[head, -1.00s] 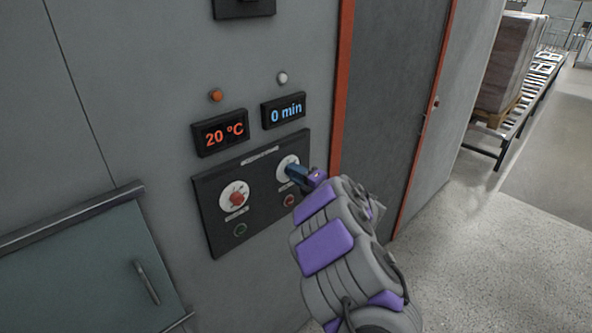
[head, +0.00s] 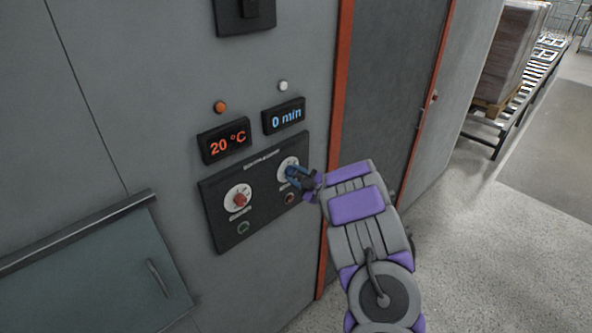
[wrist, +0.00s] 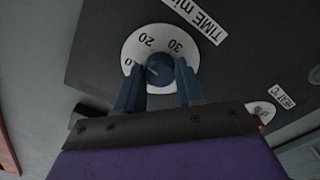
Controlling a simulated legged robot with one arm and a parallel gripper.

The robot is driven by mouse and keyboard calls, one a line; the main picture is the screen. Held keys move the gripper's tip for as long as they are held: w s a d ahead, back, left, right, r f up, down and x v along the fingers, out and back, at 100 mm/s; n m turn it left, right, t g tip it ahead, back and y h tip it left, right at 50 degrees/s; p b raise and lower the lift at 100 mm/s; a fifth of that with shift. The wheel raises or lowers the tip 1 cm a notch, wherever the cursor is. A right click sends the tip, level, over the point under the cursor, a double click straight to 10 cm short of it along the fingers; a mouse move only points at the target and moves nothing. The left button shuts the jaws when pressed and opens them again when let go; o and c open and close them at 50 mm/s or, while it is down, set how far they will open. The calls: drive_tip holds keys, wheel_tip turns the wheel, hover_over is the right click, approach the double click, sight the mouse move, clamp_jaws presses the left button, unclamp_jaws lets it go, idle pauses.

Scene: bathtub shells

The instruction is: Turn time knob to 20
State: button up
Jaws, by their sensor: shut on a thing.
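The blue time knob (wrist: 159,70) sits on a white dial marked with 20 and 30 in the wrist view, beside a "TIME min" label. In the head view the white time dial (head: 288,164) is at the upper right of the dark control panel (head: 262,200), partly hidden by my gripper. My gripper (wrist: 160,85) is shut on the knob, one blue finger on each side; it also shows in the head view (head: 293,176). The time display (head: 286,116) above reads 0 min.
A red temperature knob (head: 240,199) is at the panel's left, under a display (head: 225,142) reading 20 °C. Green and red buttons are below the dials. A grey door (head: 388,90) with an orange frame is to the right, and a handled hatch (head: 95,265) at lower left.

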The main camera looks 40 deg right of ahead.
drive_tip(key=shift+s+f+m+p, duration=0.1)
drive_tip(key=shift+f+m+p, duration=0.1)
drive_tip(key=shift+m+p, duration=0.75)
drive_tip(key=shift+s+f+m+p, duration=0.15)
drive_tip(key=shift+m+p, duration=0.45)
drive_tip(key=shift+m, duration=0.65)
drive_tip(key=shift+w, duration=0.1)
drive_tip(key=o, duration=1)
drive_tip(key=shift+w+d+r, duration=0.1)
drive_tip(key=shift+d, duration=0.05)
drive_tip(key=shift+o, duration=0.2)
drive_tip(key=s+d+b, duration=0.1)
drive_tip(key=s, duration=1.6)
drive_tip(key=shift+s+d, duration=0.15)
drive_tip(key=shift+d, duration=0.05)
